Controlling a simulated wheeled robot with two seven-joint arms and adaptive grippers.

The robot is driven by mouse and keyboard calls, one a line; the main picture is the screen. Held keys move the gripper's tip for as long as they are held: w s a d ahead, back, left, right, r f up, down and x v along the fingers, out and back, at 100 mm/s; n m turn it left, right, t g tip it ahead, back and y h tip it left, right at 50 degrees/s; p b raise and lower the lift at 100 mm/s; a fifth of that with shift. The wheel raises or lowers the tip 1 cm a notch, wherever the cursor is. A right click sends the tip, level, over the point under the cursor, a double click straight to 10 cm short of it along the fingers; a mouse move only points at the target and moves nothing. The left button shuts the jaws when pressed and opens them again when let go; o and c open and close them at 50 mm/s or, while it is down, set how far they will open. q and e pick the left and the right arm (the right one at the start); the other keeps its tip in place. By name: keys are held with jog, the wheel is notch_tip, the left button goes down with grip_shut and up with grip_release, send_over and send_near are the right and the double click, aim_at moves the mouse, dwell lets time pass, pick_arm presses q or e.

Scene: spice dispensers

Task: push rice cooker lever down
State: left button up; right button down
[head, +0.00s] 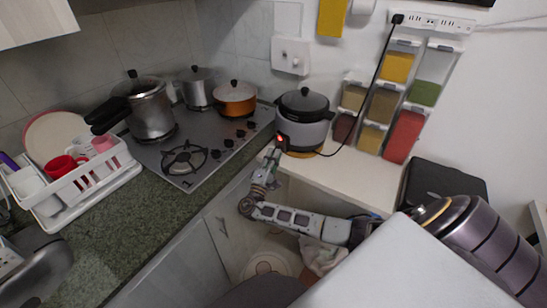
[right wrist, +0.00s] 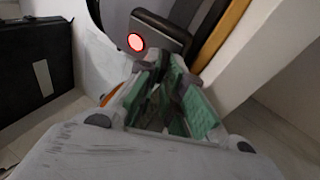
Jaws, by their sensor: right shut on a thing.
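The rice cooker (head: 303,127), grey with a black lid, stands on the white counter right of the stove. Its dark front panel (right wrist: 160,30) has a lit red light, also visible in the head view. My right gripper (head: 271,152) is at the cooker's front, just below the light. In the right wrist view its green-padded fingers (right wrist: 166,62) come together at the panel's lower edge. They are shut on what appears to be the lever, mostly hidden between the fingertips. My left gripper is not in view.
The stove (head: 195,150) holds an orange pot (head: 235,98) and metal pots. A black cord (head: 375,80) runs from the power strip (head: 435,21) toward the cooker. Spice dispensers (head: 404,135) hang on the wall. The white counter (head: 345,172) is clear right of the cooker.

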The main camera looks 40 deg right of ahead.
jog(key=shift+f, duration=0.1)
jog(key=c, duration=1.8)
grip_release()
jog(key=shift+s, duration=0.1)
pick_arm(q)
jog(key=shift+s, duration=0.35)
pick_arm(e)
jog(key=shift+v, duration=6)
